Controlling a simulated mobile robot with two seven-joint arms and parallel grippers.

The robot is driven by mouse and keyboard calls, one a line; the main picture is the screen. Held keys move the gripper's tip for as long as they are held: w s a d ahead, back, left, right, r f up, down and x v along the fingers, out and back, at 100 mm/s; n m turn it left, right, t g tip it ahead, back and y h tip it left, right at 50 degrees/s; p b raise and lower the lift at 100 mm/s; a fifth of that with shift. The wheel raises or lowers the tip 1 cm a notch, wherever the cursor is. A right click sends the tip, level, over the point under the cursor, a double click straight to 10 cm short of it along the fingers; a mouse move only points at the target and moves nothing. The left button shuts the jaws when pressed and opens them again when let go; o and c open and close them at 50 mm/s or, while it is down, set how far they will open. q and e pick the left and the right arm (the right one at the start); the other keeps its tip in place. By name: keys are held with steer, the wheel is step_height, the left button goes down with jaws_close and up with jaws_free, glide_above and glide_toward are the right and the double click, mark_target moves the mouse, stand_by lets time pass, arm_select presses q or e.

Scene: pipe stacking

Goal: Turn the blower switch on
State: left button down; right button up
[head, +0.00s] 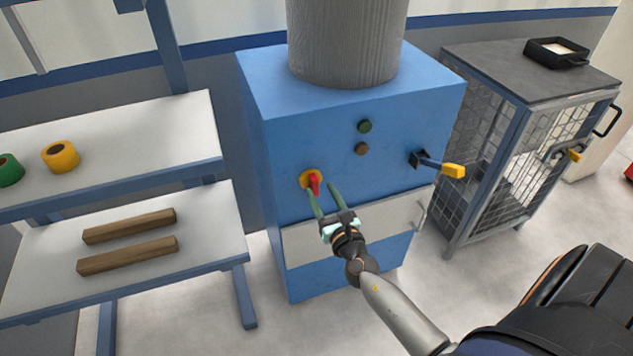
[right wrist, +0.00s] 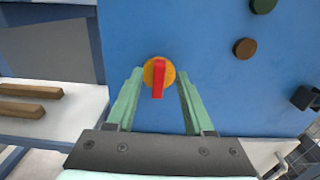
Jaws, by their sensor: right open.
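The blower is a blue cabinet (head: 350,200) with a thick grey pipe (head: 345,40) on top. On its front is a rotary switch (head: 312,181) with a red handle on a yellow disc. In the right wrist view the red handle (right wrist: 158,80) points about straight down. My right gripper (head: 322,194) is open in front of the switch. In the right wrist view its green fingers (right wrist: 157,88) stand to either side of the handle, with gaps on both sides. I cannot tell whether the fingertips touch the panel. My left gripper is not in view.
A green button (head: 364,126), a brown button (head: 361,149) and a yellow-handled lever (head: 452,170) are on the same panel. A shelf (head: 205,130) with tape rolls and wooden bars stands left. A mesh cage (head: 500,180) stands right.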

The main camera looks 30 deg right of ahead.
mark_target(316, 182)
steer(key=shift+x, duration=2.15)
jaws_close()
